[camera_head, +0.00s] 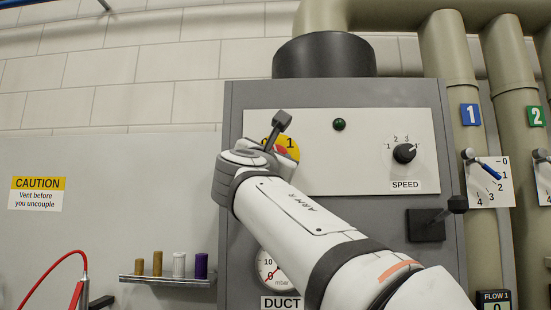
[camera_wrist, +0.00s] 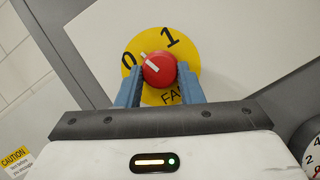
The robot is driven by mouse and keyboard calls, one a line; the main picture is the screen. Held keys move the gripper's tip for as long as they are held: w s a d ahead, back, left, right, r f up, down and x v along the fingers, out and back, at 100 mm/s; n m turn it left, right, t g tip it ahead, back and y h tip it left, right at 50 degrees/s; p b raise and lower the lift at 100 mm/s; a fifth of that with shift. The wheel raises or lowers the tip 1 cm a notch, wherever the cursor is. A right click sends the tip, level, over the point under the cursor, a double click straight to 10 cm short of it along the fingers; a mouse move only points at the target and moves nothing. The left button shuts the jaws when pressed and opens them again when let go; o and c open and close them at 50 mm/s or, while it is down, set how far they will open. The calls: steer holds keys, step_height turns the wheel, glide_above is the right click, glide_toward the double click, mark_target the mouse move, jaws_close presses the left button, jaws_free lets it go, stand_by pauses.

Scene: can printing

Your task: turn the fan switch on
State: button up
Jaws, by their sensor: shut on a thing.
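The fan switch is a red round knob (camera_wrist: 159,69) with a white mark, set on a yellow disc (camera_wrist: 189,52) lettered 0 and 1. The white mark points up and left, between the 0 and the 1. My gripper (camera_wrist: 160,80) has its two blue fingers on either side of the knob and is shut on it. In the head view my arm covers most of the yellow disc (camera_head: 291,145); the 1 shows, and my fingers are hidden.
A dark green lamp (camera_head: 339,124) and a black SPEED knob (camera_head: 404,153) are on the white panel (camera_head: 360,176). A black lever (camera_head: 457,204) sticks out below right. A DUCT gauge (camera_head: 267,269) is partly behind my arm. A shelf (camera_head: 170,281) with several small cylinders is at left.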

steer(key=m+g+h+p, duration=0.1)
steer(key=m+p, duration=0.1)
steer(key=m, duration=0.3)
steer(key=m+g+h+p, duration=0.1)
steer(key=m+g+p, duration=0.1)
steer(key=m, duration=0.3)
steer(key=r+m+g+p, duration=0.1)
steer(key=m+g+p, duration=0.1)
steer(key=m, duration=0.2)
steer(key=shift+a+m+h, duration=0.25)
steer(key=shift+m+h, duration=0.15)
steer(key=shift+f, duration=0.1)
steer(key=o, duration=1)
steer(key=shift+s, duration=0.1)
steer(key=b+v, duration=0.2)
steer(key=v, duration=0.5)
steer(key=shift+s+a, duration=0.2)
steer(key=shift+s, duration=0.1)
